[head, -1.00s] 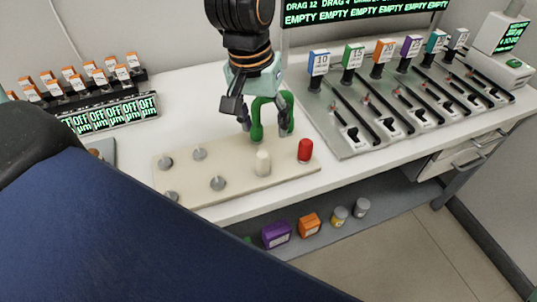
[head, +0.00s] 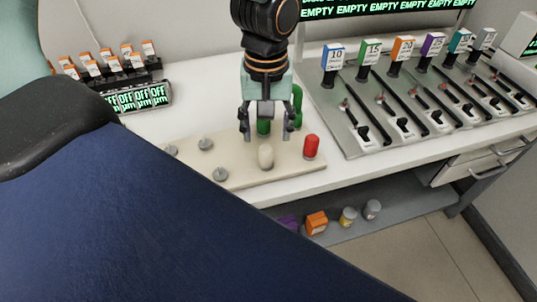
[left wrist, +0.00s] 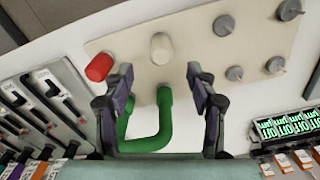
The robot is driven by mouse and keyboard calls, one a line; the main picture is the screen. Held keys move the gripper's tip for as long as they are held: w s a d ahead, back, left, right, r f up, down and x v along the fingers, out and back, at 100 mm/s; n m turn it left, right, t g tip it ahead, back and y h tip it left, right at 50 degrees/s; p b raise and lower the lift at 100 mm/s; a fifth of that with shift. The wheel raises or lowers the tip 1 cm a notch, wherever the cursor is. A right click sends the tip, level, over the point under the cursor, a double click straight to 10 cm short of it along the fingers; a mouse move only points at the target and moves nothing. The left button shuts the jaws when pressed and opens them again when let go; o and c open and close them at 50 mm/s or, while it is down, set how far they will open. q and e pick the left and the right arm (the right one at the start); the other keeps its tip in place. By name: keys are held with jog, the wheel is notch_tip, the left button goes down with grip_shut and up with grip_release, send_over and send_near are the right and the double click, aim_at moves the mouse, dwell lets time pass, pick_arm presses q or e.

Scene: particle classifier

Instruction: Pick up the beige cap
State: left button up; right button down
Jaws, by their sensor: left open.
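The beige cap (head: 266,157) stands on the beige board, between a grey knob and the red cap (head: 311,146). In the left wrist view the beige cap (left wrist: 161,48) is ahead of the fingertips, roughly centred between them. My left gripper (head: 266,137) is open, just behind and above the beige cap and not touching it. In the left wrist view its two fingers (left wrist: 161,80) are apart with nothing held. My right gripper is not in view.
The red cap also shows in the left wrist view (left wrist: 99,67), left of the beige cap. Several grey knobs (head: 205,144) sit on the board's left part. A slider panel (head: 400,115) lies to the right. Small containers stand on the lower shelf (head: 400,217).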

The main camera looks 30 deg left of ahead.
aim_at(266, 148)
pick_arm(q)
jog(key=f, duration=0.2)
jog(key=s+f+b, duration=0.1)
jog(key=f, duration=0.1)
jog(key=shift+d+f+b, duration=0.15)
jog(key=shift+f+b, duration=0.15)
jog(key=shift+f, duration=0.05)
jog(key=shift+w+d+f, duration=0.1)
jog(key=shift+d+f, duration=0.05)
jog(key=shift+f, duration=0.05)
jog(key=shift+w+f, duration=0.1)
jog(key=shift+f, duration=0.05)
jog(key=shift+a, duration=0.3)
jog(key=shift+c, duration=0.7)
jog(key=shift+d, duration=0.2)
jog(key=c, duration=0.6)
jog(key=shift+a, duration=0.1)
jog(key=c, duration=0.4)
jog(key=shift+o, duration=0.2)
